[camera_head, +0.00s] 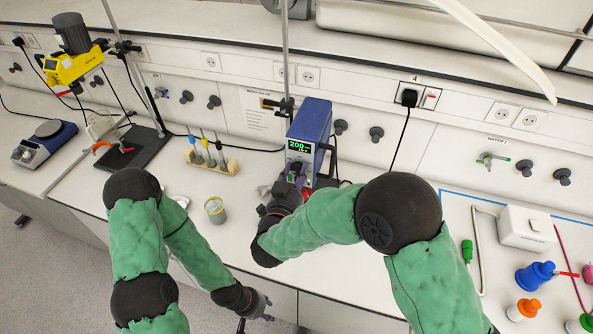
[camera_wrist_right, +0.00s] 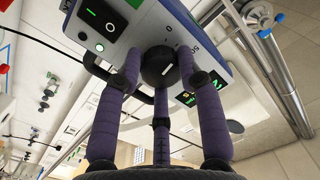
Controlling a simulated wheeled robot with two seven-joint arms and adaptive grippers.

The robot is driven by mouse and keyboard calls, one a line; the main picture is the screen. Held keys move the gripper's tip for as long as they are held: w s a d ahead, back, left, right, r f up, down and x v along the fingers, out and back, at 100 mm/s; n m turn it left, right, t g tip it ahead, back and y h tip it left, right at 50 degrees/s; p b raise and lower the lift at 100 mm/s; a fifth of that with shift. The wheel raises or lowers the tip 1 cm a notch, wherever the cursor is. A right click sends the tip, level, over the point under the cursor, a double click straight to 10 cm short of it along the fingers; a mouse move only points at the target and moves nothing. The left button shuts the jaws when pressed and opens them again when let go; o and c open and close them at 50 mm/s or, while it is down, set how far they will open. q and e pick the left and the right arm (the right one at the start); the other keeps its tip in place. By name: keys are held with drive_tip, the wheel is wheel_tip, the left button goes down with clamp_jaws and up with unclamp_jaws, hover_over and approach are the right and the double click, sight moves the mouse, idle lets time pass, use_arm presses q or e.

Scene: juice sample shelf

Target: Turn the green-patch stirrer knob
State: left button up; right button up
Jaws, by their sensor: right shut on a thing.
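The blue stirrer (camera_head: 309,128) stands against the back wall, with a green-lit display reading 200 on its front. Its black round knob (camera_wrist_right: 158,66) shows in the right wrist view, below a scale with marks and numbers. My right gripper (camera_head: 287,184) is at the stirrer's front and hides the knob in the head view. In the right wrist view its purple fingers (camera_wrist_right: 162,80) are closed around the knob. My left gripper (camera_head: 258,306) hangs low by the bench's front edge, away from the stirrer; its fingers are too small to judge.
A glass jar (camera_head: 215,210) stands on the bench left of the right gripper, near a rack of pipettes (camera_head: 211,163). A yellow stirrer (camera_head: 73,67) and a blue scale (camera_head: 44,143) are at far left.

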drive_tip(key=n+p, duration=0.1)
drive_tip(key=n, duration=0.2)
drive_tip(key=shift+f+n+p, duration=0.1)
drive_tip(key=shift+n+p, duration=0.2)
drive_tip(key=shift+p, duration=0.1)
drive_tip(key=shift+s+f+n, duration=0.1)
drive_tip(key=shift+n, duration=0.4)
drive_tip(key=shift+f+p, duration=0.15)
drive_tip(key=shift+p, duration=0.15)
drive_tip(key=o, duration=1.1)
drive_tip(key=shift+r, duration=0.25)
drive_tip(key=shift+s+a, duration=0.1)
drive_tip(key=shift+s, duration=0.05)
drive_tip(key=v, duration=1.1)
drive_tip(key=shift+s+a, duration=0.15)
drive_tip(key=shift+s, duration=0.1)
